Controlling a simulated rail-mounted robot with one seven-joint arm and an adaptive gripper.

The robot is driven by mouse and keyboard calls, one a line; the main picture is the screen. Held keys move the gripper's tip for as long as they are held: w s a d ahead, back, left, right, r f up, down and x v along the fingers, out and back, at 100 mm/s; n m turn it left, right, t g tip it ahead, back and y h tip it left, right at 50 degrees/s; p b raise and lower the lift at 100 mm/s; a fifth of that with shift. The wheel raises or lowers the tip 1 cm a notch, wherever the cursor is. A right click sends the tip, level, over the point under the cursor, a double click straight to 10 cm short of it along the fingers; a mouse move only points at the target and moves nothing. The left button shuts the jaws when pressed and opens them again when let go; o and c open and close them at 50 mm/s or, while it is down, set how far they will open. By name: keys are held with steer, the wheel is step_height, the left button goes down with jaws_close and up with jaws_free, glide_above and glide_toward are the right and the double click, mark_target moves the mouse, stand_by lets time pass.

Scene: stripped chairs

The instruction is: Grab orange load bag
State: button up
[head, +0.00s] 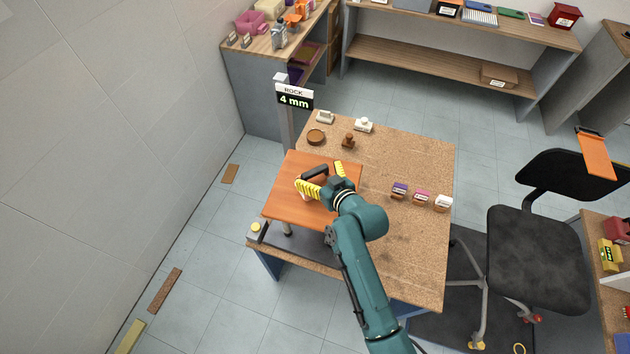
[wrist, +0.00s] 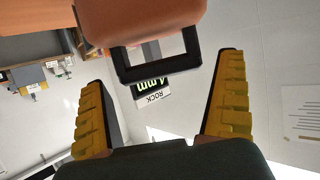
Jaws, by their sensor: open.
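An orange body with a black handle, which looks like the load bag (wrist: 140,22), fills the top of the wrist view. Its rectangular black handle (wrist: 157,75) shows between my gripper's fingers with gaps on both sides. My gripper (wrist: 160,85) is open and empty, with yellow ribbed pads. In the head view my gripper (head: 319,174) is over an orange surface (head: 283,200) at the table's left side. The black handle (head: 314,172) shows near the fingers. I cannot tell how far the handle reaches between the fingers, or where the bag's outline lies there.
The speckled table (head: 410,160) bears several small blocks (head: 421,195) at right and wooden pieces (head: 348,140) at the back. A sign reading "ROCK 4 mm" (head: 294,97) stands on a post behind. A black chair (head: 540,250) stands right. Shelves line the back.

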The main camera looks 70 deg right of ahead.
steer(key=shift+x, duration=1.15)
steer(key=shift+r, duration=0.1)
steer(key=c, duration=1)
